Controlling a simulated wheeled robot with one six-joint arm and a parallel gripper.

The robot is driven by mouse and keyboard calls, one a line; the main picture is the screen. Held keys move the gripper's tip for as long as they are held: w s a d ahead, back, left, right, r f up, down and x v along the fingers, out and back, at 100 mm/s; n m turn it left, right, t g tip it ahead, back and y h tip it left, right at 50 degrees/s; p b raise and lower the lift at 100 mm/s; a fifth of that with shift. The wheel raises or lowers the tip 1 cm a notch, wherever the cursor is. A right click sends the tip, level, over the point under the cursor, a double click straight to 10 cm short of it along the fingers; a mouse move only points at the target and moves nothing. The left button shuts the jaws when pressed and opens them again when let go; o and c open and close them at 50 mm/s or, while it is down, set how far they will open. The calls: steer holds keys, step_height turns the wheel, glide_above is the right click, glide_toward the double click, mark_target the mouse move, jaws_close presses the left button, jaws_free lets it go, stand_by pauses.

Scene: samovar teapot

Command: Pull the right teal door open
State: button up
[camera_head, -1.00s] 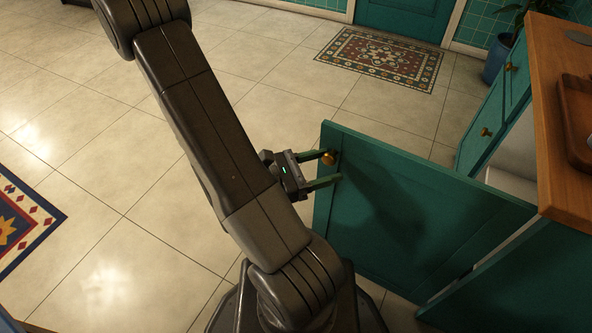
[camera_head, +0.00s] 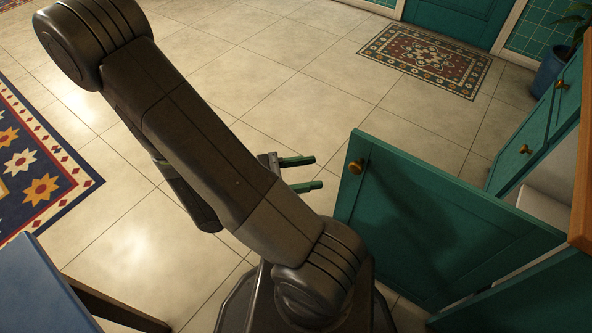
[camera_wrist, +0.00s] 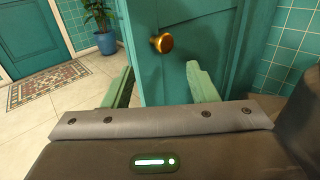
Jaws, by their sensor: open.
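The teal door (camera_head: 440,225) stands swung wide open from the cabinet on the right in the head view, its panel face toward me. Its round brass knob (camera_head: 357,167) is near the free upper edge. My gripper (camera_head: 318,173) is open and empty, to the left of the door and apart from the knob. In the wrist view the door (camera_wrist: 185,65) is ahead, and the knob (camera_wrist: 161,43) shows above and between the two green fingers (camera_wrist: 161,80). Part of my gripper is hidden behind my arm in the head view.
Teal drawers (camera_head: 535,125) with brass knobs are at the right under a wooden counter (camera_head: 582,190). A patterned rug (camera_head: 425,60) lies before the far door. A blue rug (camera_head: 35,165) and blue table (camera_head: 40,290) are at the left. Tiled floor between is clear.

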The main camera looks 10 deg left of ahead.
steer(key=shift+v, duration=1.1)
steer(key=b+x, duration=0.2)
steer(key=x, duration=0.8)
steer(key=shift+s+a+r+n+b, duration=0.2)
steer(key=shift+a+r+n+b, duration=0.1)
steer(key=shift+a+n+b, duration=0.2)
steer(key=shift+d, duration=0.1)
